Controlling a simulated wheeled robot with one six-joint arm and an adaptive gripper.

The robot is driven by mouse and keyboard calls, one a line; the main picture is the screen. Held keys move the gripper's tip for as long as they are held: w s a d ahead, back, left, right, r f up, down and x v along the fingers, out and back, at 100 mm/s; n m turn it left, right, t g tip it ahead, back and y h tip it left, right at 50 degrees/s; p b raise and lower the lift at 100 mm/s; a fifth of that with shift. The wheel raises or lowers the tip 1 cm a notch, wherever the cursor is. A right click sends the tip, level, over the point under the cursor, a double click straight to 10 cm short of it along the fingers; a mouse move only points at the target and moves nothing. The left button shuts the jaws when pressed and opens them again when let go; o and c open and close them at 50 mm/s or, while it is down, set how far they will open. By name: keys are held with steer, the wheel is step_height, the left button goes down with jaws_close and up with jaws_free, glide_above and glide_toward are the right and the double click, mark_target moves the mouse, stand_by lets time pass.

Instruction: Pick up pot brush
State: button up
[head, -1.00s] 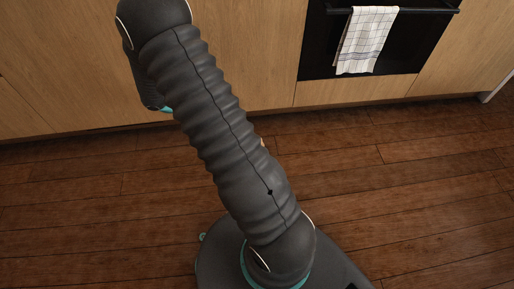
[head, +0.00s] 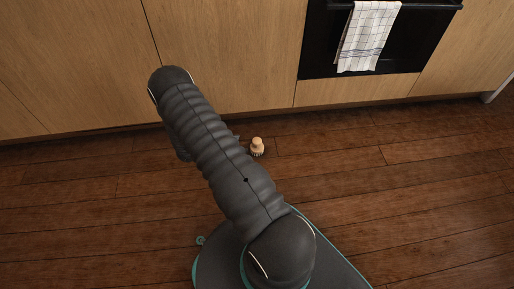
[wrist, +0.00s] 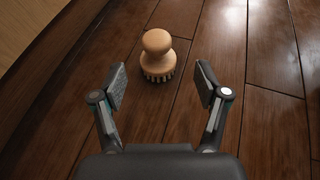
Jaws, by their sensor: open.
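The pot brush (head: 257,147) stands on the wooden floor near the cabinet fronts, just right of my arm in the head view. It has a rounded light-wood knob on top and bristles underneath. In the wrist view the pot brush (wrist: 157,55) is upright, knob up, beyond my fingertips and roughly between their lines. My gripper (wrist: 161,86) is open and empty, its two pads spread apart. The brush is not touching either finger.
Wooden cabinet fronts (head: 225,50) line the back. A black oven (head: 425,40) with a checked towel (head: 368,36) on its handle stands at the back right. The floor (head: 420,190) around the brush and to the right is clear.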

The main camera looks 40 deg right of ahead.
mark_target(255, 141)
steer(key=b+x, duration=0.1)
steer(key=x, duration=0.8)
steer(key=shift+w+d, duration=0.15)
steer(key=shift+d, duration=0.1)
steer(key=c, duration=1.4)
